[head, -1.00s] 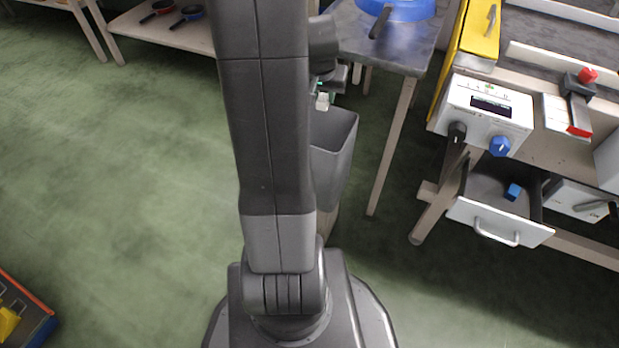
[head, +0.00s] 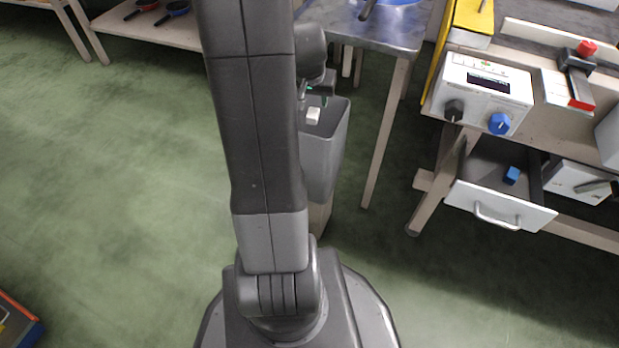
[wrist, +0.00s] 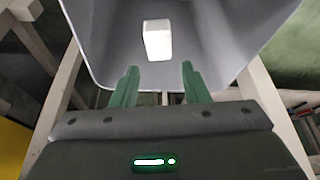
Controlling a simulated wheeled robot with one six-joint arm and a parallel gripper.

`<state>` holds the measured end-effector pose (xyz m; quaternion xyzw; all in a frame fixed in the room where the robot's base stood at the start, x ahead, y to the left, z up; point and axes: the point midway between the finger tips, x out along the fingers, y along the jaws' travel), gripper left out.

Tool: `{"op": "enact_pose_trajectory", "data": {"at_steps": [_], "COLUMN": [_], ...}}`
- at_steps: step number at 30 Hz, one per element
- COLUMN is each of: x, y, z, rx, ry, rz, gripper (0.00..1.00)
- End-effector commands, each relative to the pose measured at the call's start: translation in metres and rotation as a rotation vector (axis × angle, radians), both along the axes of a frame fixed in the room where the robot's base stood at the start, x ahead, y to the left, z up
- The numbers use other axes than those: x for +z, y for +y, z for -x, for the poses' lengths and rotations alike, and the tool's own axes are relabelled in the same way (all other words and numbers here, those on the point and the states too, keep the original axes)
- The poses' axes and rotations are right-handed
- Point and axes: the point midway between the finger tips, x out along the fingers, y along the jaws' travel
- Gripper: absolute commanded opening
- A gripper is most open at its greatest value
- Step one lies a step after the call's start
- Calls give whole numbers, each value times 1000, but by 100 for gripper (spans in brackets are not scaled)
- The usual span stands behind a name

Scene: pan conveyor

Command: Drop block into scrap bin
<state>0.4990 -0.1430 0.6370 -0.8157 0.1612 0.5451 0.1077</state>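The white block (wrist: 157,40) shows beyond my fingertips in the wrist view, against the inside of the grey scrap bin (wrist: 95,45). In the head view the block (head: 313,116) shows at the mouth of the bin (head: 322,158), below my gripper (head: 315,97). My gripper (wrist: 160,68) has its two green fingers spread, with nothing between them. The block is apart from both fingertips. I cannot tell whether it is in the air or resting inside the bin. My arm hides the bin's left side in the head view.
A grey table (head: 395,35) stands behind the bin. To the right, a workbench carries a control box (head: 487,92) with knobs. Its open drawer (head: 500,208) holds a blue block (head: 512,175).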

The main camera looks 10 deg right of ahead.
Motion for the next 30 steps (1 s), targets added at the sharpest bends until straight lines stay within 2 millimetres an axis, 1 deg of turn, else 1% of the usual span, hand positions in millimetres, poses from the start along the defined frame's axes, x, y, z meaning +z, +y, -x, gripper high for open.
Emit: {"op": "enact_pose_trajectory", "data": {"at_steps": [10, 14, 17, 24, 27, 30], "x": [1, 12, 29, 81, 99, 113], "y": [0, 2, 4, 12, 15, 17], "z": [0, 3, 9, 29, 36, 42], "rx": [0, 0, 0, 1, 0, 0], "ry": [0, -2, -3, -4, -3, -2], "rz": [0, 0, 0, 1, 0, 0], "gripper": [51, 51, 51, 51, 51, 51]}}
